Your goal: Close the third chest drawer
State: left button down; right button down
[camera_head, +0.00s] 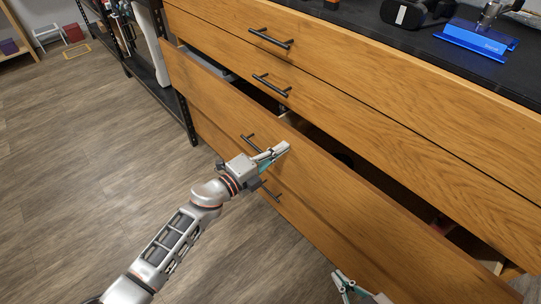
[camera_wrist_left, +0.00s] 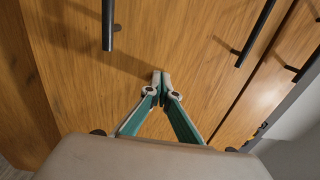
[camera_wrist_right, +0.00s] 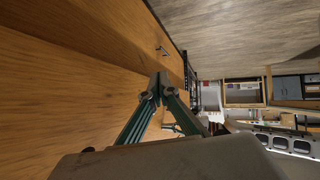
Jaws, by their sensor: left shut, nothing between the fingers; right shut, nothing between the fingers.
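The third drawer (camera_head: 215,98) of the wooden chest is pulled out, with a gap behind its front panel. Its black bar handle (camera_head: 249,143) is partly behind my left gripper's wrist. My left gripper (camera_head: 284,148) is shut and empty at this drawer's front, right of the handle. In the left wrist view its fingertips (camera_wrist_left: 161,78) point at the wood; I cannot tell whether they touch. My right gripper (camera_head: 338,276) is shut and empty at the bottom of the head view, near the drawer's right part. In the right wrist view its fingertips (camera_wrist_right: 160,82) are beside a wooden front (camera_wrist_right: 80,85).
The top drawer (camera_head: 350,60) and second drawer (camera_head: 340,105) look shut. A lower handle (camera_head: 270,192) is below the left gripper. A blue device (camera_head: 475,40) and a black object (camera_head: 415,12) stand on the dark chest top. A black shelf rack (camera_head: 165,95) is left. The wooden floor (camera_head: 80,170) is clear.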

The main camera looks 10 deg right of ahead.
pick_arm(q)
jog(key=x, duration=0.3)
jog(key=b+x, duration=0.1)
jog(key=x, duration=0.1)
jog(key=shift+f, duration=0.25)
jog(key=shift+w+d+r+b, duration=0.3)
jog(key=shift+w+d, duration=0.2)
jog(key=shift+d, duration=0.2)
pick_arm(e)
jog(key=shift+w+a+r, duration=0.2)
jog(key=shift+w+a, duration=0.1)
pick_arm(q)
jog(key=shift+r, duration=0.1)
